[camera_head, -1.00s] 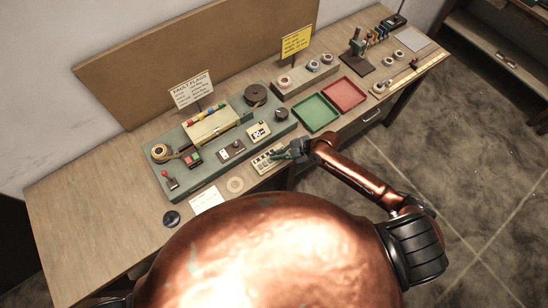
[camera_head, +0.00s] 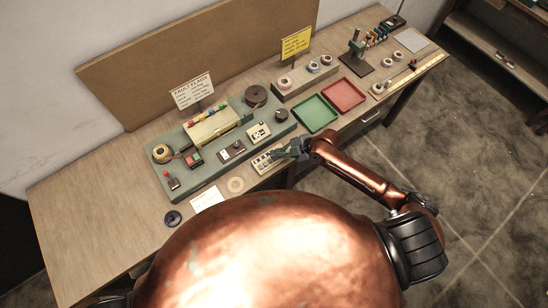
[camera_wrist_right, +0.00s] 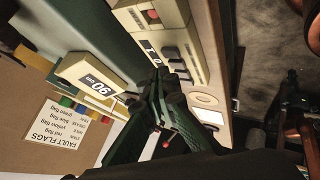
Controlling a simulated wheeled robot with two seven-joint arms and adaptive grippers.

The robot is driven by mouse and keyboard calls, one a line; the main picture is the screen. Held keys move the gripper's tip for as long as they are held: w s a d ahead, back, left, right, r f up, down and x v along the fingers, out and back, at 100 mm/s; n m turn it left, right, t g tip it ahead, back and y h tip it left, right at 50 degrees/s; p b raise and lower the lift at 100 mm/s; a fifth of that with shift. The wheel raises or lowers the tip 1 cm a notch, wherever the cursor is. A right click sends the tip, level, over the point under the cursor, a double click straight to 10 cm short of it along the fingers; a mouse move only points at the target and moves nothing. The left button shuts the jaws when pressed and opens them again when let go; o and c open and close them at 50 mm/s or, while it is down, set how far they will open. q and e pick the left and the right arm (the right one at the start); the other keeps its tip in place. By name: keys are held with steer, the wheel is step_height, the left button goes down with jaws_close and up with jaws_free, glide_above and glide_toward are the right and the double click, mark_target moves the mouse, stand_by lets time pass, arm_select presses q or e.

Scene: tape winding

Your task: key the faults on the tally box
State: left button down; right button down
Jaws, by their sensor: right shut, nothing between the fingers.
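The tally box (camera_head: 262,163) is a small beige box with a row of keys, at the front edge of the bench, in front of the green-grey machine. In the right wrist view the tally box (camera_wrist_right: 185,30) shows dark keys and a red spot on its face. My right gripper (camera_head: 280,154) is shut and empty at the box's right end. In the wrist view its fingertips (camera_wrist_right: 160,76) are over or against the dark keys; I cannot tell whether they touch. The fingers hide some keys. My left gripper is not in view.
The green-grey machine base (camera_head: 212,190) carries a small "90 cm" display (camera_head: 259,132), switches and reels. A "FAULT FLAGS" sign (camera_head: 192,90) stands behind it. A green tray (camera_head: 315,112) and a red tray (camera_head: 344,94) lie to the right. The bench's left end is clear.

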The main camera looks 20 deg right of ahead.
steer(key=shift+r+p, duration=1.65)
steer(key=shift+r, duration=0.7)
steer(key=shift+f, duration=0.1)
